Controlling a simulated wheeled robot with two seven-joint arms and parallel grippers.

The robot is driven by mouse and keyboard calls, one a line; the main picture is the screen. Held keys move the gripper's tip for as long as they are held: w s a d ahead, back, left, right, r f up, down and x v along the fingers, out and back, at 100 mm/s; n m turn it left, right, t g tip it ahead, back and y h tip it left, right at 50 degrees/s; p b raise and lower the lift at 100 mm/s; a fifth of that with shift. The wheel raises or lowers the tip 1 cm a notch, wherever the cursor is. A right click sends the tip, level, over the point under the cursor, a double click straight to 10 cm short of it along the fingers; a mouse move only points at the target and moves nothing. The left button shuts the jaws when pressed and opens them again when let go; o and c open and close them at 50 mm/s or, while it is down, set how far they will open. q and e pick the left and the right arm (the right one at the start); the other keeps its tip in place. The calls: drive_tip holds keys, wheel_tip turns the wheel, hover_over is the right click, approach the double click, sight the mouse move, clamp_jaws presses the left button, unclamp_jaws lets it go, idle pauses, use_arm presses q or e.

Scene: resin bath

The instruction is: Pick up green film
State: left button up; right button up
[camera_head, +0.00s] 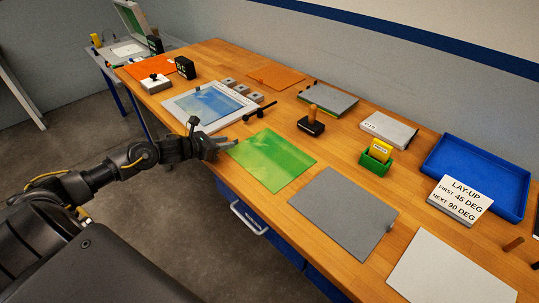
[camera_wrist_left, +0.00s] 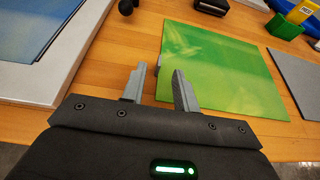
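The green film (camera_head: 272,160) is a flat, glossy green sheet lying on the wooden table, in the middle of the head view. It also fills the upper right of the left wrist view (camera_wrist_left: 225,70). My left gripper (camera_head: 226,143) is at the film's left corner, near the table's front edge. In the left wrist view my left gripper (camera_wrist_left: 162,85) has its two fingers apart, with bare wood and a strip of the film's edge between them. The right finger overlaps the film in that view; I cannot tell whether it touches. My right gripper is not in view.
A light board with a blue sheet (camera_head: 208,103) lies left of the film. A grey sheet (camera_head: 343,212) lies to its right. A black block with a wooden handle (camera_head: 312,122) stands behind. A blue tray (camera_head: 480,168) and a LAY-UP sign (camera_head: 460,200) are farther right.

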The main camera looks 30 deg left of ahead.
use_arm(q)
drive_tip(key=p+x, duration=0.1)
drive_tip(key=x, duration=0.3)
drive_tip(key=shift+a, duration=0.1)
clamp_jaws()
drive_tip(key=shift+r, duration=0.1)
drive_tip(key=shift+r, duration=0.55)
drive_tip(key=s+d+r+b, duration=0.4)
drive_tip(key=s+d+r, duration=0.5)
drive_tip(key=s+r, duration=0.1)
drive_tip(key=shift+d+r, duration=0.35)
drive_tip(key=shift+r, duration=0.55)
drive_tip(key=shift+s, duration=0.15)
